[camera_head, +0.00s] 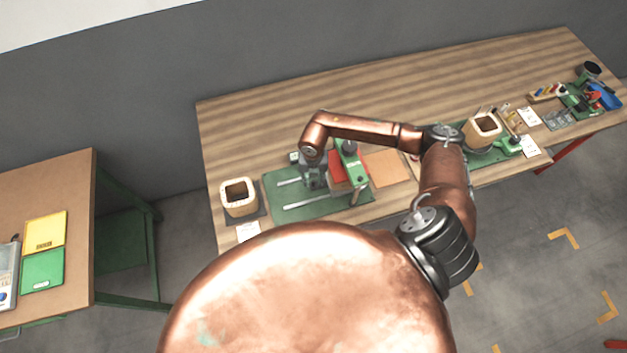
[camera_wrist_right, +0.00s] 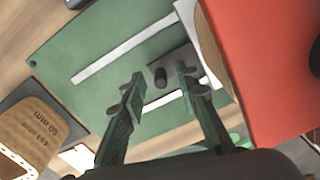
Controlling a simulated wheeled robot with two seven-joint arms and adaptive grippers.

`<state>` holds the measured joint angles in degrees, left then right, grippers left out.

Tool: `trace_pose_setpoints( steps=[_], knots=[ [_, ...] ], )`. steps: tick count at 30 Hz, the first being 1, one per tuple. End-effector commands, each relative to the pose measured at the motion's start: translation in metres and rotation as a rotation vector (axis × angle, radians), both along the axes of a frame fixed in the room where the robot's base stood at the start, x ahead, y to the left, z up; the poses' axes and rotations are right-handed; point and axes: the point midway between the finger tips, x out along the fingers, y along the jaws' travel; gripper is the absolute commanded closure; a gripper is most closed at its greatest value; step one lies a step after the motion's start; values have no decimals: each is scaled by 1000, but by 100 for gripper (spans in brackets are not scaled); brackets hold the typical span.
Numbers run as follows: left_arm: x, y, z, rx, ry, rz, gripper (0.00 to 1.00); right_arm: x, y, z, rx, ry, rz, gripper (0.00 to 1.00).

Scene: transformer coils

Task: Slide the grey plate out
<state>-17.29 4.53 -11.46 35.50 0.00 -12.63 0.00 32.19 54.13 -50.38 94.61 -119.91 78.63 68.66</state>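The grey plate (camera_wrist_right: 178,62) shows in the right wrist view, with a dark round knob (camera_wrist_right: 160,78) standing up from it. It lies over the green board (camera_wrist_right: 75,45), next to two pale strips. My right gripper (camera_wrist_right: 158,92) is open, with one finger on each side of the knob and a visible gap to both. In the head view my right gripper (camera_head: 314,178) is over the green board, left of the red block (camera_head: 338,170), and hides the plate there. My left gripper is not in view.
The red block (camera_wrist_right: 275,60) stands close at right in the wrist view, beside a green press-like fixture (camera_head: 352,165). A wooden coil (camera_head: 238,197) stands left of the board. Another coil (camera_head: 484,130) is further right. The back of the bench (camera_head: 260,115) is clear.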

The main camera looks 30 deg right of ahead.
Motion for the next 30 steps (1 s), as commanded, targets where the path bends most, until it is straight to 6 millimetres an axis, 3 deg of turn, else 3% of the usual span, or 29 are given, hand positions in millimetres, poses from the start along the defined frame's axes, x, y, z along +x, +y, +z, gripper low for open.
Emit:
trace_pose_setpoints(
  steps=[12, 24, 30],
  knots=[
    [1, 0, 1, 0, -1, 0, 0, -1, -1, -11, 0, 0, -1, 71],
    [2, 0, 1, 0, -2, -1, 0, -1, -1, -10, 0, 0, -1, 99],
    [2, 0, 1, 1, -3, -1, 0, -1, -1, -10, 0, 0, -1, 100]
  ],
)
